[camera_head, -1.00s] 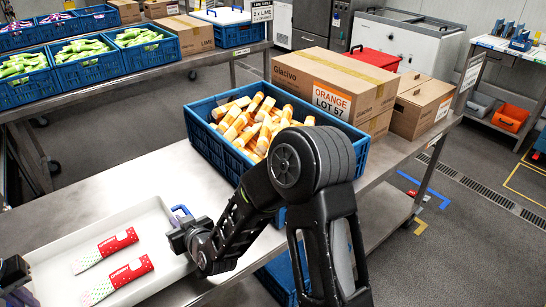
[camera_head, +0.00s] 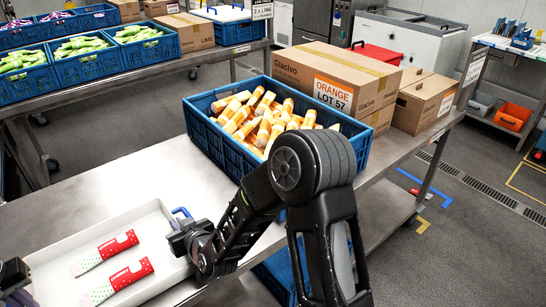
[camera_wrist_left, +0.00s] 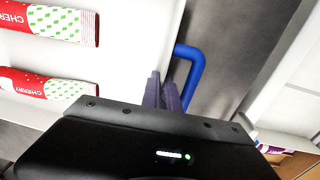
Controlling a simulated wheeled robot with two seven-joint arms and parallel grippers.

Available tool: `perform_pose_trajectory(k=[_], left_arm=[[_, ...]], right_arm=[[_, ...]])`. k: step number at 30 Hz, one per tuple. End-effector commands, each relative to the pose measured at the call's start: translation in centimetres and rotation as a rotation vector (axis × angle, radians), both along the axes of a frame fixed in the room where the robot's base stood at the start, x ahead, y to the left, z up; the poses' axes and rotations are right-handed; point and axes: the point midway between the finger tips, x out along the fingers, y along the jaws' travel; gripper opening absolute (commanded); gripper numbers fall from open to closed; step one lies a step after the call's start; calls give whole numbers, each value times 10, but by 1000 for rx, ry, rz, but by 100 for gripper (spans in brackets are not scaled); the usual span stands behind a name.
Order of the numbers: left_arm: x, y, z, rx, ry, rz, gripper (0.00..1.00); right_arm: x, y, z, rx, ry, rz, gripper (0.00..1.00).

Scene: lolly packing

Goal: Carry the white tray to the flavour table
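The white tray (camera_head: 55,262) is at the lower left of the head view, with two red-and-white cherry lolly packs (camera_head: 105,255) (camera_head: 118,282) lying in it. In the left wrist view, my left gripper's purple fingers (camera_wrist_left: 162,92) are close together at the tray's edge, beside a blue handle (camera_wrist_left: 195,72); they appear shut on the edge. My left gripper shows only partly in the head view, at the lower left corner. My right gripper (camera_head: 182,236) is at the tray's right end, by another blue handle (camera_head: 181,212); its fingertips are mostly hidden.
A steel table (camera_head: 120,170) has free room left of a blue crate (camera_head: 215,142) of orange lollies. Cardboard boxes (camera_head: 320,62) stand behind the crate. A back table carries blue crates (camera_head: 88,73) of green lollies. Open floor (camera_head: 475,160) lies to the right.

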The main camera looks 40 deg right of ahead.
Motion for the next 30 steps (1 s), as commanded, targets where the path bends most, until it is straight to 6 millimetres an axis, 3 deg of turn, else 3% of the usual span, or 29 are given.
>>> perform_pose_trajectory(k=[3,12,22,30], left_arm=[[1,0,-13,0,-2,1,0],[0,0,-9,0,0,0,26],[0,0,-5,0,-1,0,26],[1,3,32,0,-4,0,26]], right_arm=[[1,0,-13,0,-3,-1,0],[0,0,-9,0,0,0,26],[0,0,-9,0,0,0,26],[0,0,-9,0,0,0,26]])
